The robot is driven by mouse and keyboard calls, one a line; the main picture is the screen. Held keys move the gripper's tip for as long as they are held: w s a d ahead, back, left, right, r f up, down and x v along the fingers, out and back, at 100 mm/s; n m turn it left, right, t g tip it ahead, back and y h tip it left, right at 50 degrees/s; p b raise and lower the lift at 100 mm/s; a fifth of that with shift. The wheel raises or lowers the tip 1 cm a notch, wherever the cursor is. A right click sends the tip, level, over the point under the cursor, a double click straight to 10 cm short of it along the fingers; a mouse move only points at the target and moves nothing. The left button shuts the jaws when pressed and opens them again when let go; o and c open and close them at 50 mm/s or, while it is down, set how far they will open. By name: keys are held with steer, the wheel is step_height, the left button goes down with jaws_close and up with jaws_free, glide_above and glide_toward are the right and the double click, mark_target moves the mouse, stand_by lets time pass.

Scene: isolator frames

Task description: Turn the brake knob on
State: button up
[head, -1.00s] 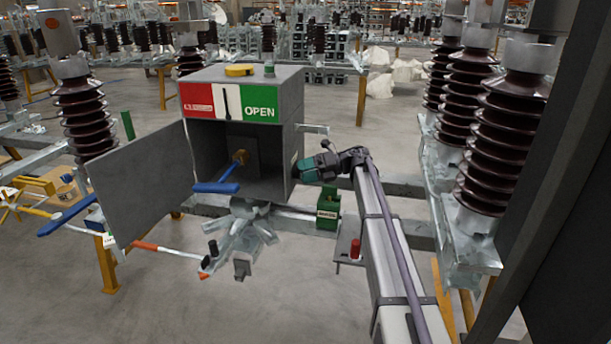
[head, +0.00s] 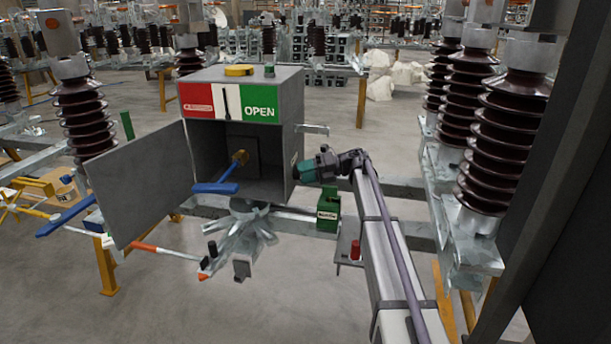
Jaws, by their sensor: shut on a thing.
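My gripper (head: 300,172) is at the outer right wall of the grey control box (head: 294,118), reached by my arm from the right. Its fingertips are small and dark against the wall. They appear closed on the brake knob at that wall, which is mostly hidden behind them, so its angle cannot be read. The box front shows a red and green plate with a dark pointer (head: 225,100) and the word OPEN on the green part. The box door (head: 140,185) stands open to the left.
A blue-handled lever (head: 214,188) sticks out of the box opening. A green box (head: 328,213) and a red knob on a bracket (head: 355,250) stand below my wrist. Tall brown insulators (head: 505,145) rise on the right.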

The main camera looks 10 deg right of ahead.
steer(key=shift+m+y, duration=0.3)
steer(key=shift+m, duration=0.3)
steer(key=o, duration=0.9)
steer(key=shift+d, duration=0.1)
steer(key=d, duration=0.7)
steer(key=d+r+p, duration=0.1)
steer(key=d, duration=0.2)
steer(key=shift+s+d+r, duration=0.1)
steer(key=shift+s+d, duration=0.1)
steer(key=shift+d, duration=0.1)
